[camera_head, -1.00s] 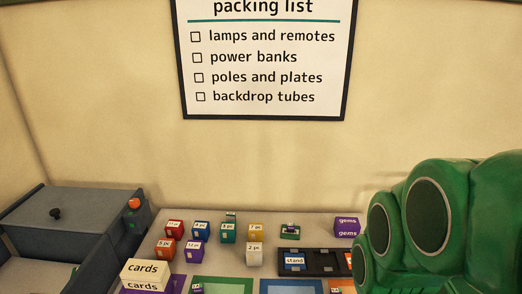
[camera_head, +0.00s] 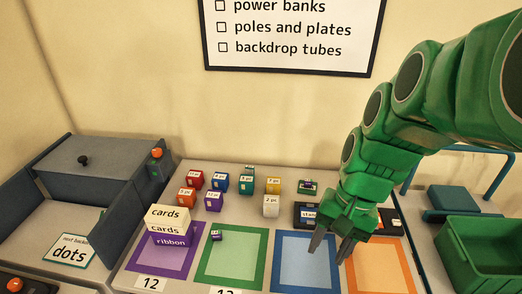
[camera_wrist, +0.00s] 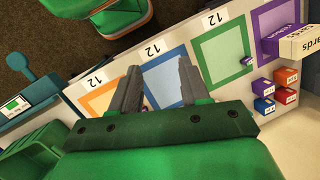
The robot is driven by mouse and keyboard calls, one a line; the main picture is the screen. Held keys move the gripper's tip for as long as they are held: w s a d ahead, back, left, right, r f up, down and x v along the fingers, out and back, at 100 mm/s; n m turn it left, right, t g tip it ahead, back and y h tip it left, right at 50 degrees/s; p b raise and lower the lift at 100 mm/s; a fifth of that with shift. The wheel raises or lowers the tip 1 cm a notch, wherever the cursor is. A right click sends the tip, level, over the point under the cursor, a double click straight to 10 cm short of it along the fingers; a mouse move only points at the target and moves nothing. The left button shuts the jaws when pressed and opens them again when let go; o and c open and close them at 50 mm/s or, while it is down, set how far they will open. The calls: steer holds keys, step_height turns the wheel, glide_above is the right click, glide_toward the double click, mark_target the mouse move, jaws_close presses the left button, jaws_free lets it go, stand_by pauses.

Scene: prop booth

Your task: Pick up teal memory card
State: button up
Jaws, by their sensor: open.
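I cannot surely single out a teal memory card. In the head view, a teal block (camera_head: 246,184) with a small label stands among coloured blocks at the back of the table. A smaller teal item (camera_head: 249,168) shows just behind it, its shape too small to tell. A small green-teal piece (camera_head: 307,186) with a purple thing on it lies farther right. My gripper (camera_head: 331,248) is open and empty, pointing down over the right part of the blue-framed square (camera_head: 280,262), well in front and right of these. The wrist view also shows my open gripper (camera_wrist: 160,66).
A stack of cards boxes (camera_head: 168,215) stands front left on the purple square. Red, blue, orange, purple, yellow and white blocks crowd the teal one. A dark tray (camera_head: 304,222) lies partly behind my arm. A green bin (camera_head: 490,255) is at the right, a grey box (camera_head: 100,165) at the left.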

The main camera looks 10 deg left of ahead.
steer(key=w+a+m+y, duration=0.2)
steer(key=w+a, duration=0.2)
steer(key=w, duration=0.3)
steer(key=w+a+m+y, duration=0.15)
steer(key=w+a, duration=0.25)
steer(key=w, duration=0.4)
steer(key=m+t+y, duration=0.3)
steer(key=m+y, duration=0.5)
steer(key=m, duration=0.5)
glide_above(251, 167)
steer(key=d, duration=0.5)
step_height(251, 167, down, 16)
steer(key=shift+h, duration=0.35)
steer(key=f, duration=0.7)
steer(key=shift+s+d, duration=0.1)
steer(key=shift+d, duration=0.15)
steer(key=shift+x, duration=2.5)
jaws_close()
